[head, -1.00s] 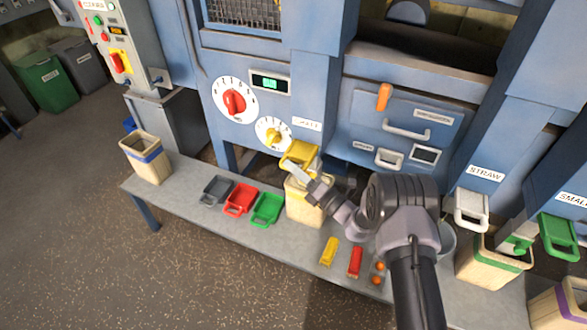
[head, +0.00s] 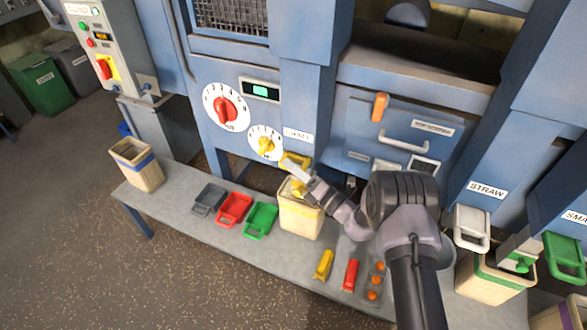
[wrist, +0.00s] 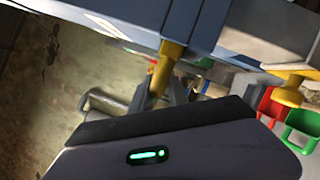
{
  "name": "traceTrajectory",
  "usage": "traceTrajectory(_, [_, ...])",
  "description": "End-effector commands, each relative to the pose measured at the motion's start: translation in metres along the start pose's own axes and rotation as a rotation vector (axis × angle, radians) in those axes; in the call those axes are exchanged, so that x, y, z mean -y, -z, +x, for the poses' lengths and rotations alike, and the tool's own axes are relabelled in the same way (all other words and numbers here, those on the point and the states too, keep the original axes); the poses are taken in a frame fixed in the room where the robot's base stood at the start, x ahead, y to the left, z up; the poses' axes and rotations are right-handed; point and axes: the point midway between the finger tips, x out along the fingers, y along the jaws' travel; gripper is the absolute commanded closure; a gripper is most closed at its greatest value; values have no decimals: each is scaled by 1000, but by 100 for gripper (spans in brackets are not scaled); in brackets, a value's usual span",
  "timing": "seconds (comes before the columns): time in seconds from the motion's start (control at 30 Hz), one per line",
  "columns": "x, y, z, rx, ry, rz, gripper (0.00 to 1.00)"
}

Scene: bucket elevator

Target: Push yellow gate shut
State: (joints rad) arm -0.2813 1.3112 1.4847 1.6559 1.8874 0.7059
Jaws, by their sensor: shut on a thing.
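The yellow gate (head: 294,160) sits low on the blue machine front, under a white label and above a cream bucket (head: 300,217). My gripper (head: 291,168) reaches it from the lower right, and its jaws partly cover it. In the wrist view my gripper (wrist: 163,88) is shut on a yellow part of the gate (wrist: 173,52), close under the blue housing. Another yellow piece (wrist: 290,93) shows at the right there. Much of the gate is hidden behind my gripper and the housing.
Grey, red (head: 234,208) and green (head: 261,220) scoops lie on the bench (head: 180,195) left of the bucket. Yellow and red pieces and orange balls lie in front. Dials (head: 226,107) are above left. A straw gate (head: 472,228) is at the right.

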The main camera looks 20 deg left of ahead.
Motion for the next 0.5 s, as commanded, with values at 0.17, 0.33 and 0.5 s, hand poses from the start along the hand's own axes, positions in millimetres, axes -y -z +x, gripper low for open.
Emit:
traceTrajectory(0.17, [-3,-11,1,21,-6,-9,100])
traceTrajectory(0.33, [-3,-11,1,22,-6,-9,62])
traceTrajectory(0.5, [-2,-10,0,21,-4,-7,62])
